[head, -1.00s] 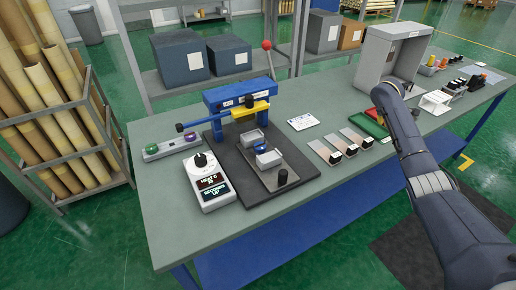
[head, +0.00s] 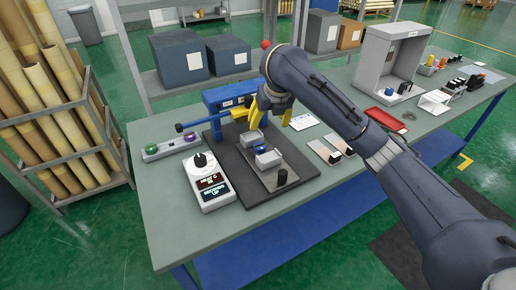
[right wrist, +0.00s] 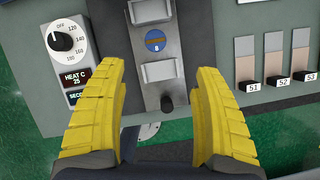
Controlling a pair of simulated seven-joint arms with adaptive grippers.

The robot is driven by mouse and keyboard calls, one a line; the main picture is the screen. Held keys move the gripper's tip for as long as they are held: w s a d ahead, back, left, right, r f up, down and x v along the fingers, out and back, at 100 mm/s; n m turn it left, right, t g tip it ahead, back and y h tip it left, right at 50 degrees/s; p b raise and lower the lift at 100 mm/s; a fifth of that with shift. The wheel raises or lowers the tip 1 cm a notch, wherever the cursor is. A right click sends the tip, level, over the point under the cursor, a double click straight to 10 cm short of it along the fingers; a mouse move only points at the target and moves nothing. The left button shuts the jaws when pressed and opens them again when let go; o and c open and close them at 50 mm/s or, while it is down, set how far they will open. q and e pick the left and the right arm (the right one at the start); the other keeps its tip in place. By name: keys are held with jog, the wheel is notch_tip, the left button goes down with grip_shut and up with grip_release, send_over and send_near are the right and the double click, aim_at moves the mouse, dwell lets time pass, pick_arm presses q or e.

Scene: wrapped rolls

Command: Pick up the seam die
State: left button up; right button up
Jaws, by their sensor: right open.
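A blue round piece with a gold band (right wrist: 155,41) sits between two grey blocks on the press plate in the right wrist view. In the head view this blue piece (head: 262,148) shows small on the plate. Green (head: 151,149) and purple (head: 190,136) pieces sit in a grey holder at the left; I cannot tell from the markings which piece is the seam die. In the right wrist view the fingers (right wrist: 160,78) straddle the plate's line, below the blue piece. My left gripper is out of view.
A white heat controller (head: 207,184) stands left of the press plate. Plates marked S1 to S3 (right wrist: 275,55) lie to the right. A red tray (head: 384,119) and a grey box-like stand (head: 372,72) are farther right.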

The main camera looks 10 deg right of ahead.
send_near(260, 146)
jog(key=shift+w+f, duration=0.55)
jog(key=shift+w, duration=0.1)
jog(key=shift+f+n, duration=0.4)
jog(key=shift+f, duration=0.9)
jog(key=shift+x, duration=0.9)
jog(key=shift+w, duration=0.1)
jog(key=shift+x, duration=2.6)
